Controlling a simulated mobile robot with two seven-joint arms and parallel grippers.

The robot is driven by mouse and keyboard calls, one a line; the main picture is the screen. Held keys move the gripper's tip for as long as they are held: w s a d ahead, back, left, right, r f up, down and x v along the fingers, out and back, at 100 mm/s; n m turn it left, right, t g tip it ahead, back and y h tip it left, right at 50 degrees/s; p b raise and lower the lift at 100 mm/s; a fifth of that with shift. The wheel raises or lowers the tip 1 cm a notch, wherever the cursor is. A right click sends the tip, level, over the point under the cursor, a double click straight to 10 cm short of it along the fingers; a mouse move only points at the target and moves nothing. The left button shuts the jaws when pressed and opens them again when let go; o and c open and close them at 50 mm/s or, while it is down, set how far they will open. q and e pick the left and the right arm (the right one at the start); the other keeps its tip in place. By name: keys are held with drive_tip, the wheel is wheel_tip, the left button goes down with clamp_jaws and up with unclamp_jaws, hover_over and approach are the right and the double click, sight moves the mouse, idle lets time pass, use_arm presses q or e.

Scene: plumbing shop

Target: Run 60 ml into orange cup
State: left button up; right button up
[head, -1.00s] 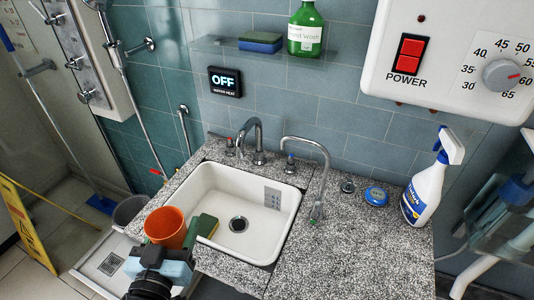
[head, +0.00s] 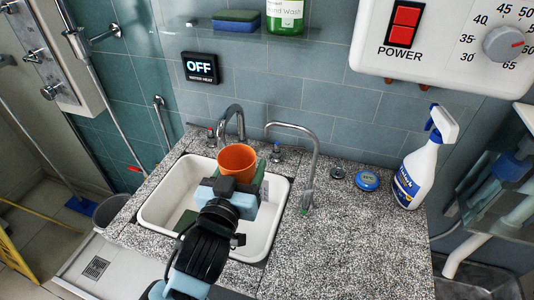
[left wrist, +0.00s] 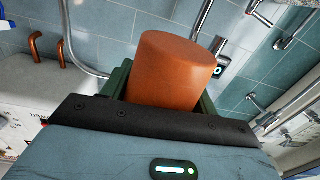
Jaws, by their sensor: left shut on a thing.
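The orange cup (head: 238,162) is held upright over the white sink (head: 277,205), just in front of and below the curved main faucet (head: 232,120). My left gripper (head: 236,184) is shut on the cup; in the left wrist view the cup (left wrist: 178,70) sits between the green fingers. Two tap handles flank the faucet, one with red (head: 211,136) and one with blue (head: 276,151). No water stream shows. The cup's inside is only partly visible, so its contents cannot be told. My right gripper is out of view.
A second thin faucet (head: 317,150) stands right of the sink. A blue round tin (head: 367,180) and a spray bottle (head: 420,165) stand on the granite counter (head: 340,240). The water heater display (head: 200,67) reads OFF.

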use_arm(q)
drive_tip(key=w+d+f+h, duration=0.1)
drive_tip(key=d+f, duration=0.2)
drive_tip(key=f, duration=0.1)
drive_tip(key=shift+w+d+f+m, duration=0.25)
drive_tip(key=shift+w+f+m, duration=0.05)
drive_tip(key=shift+f, duration=0.05)
idle(0.5)
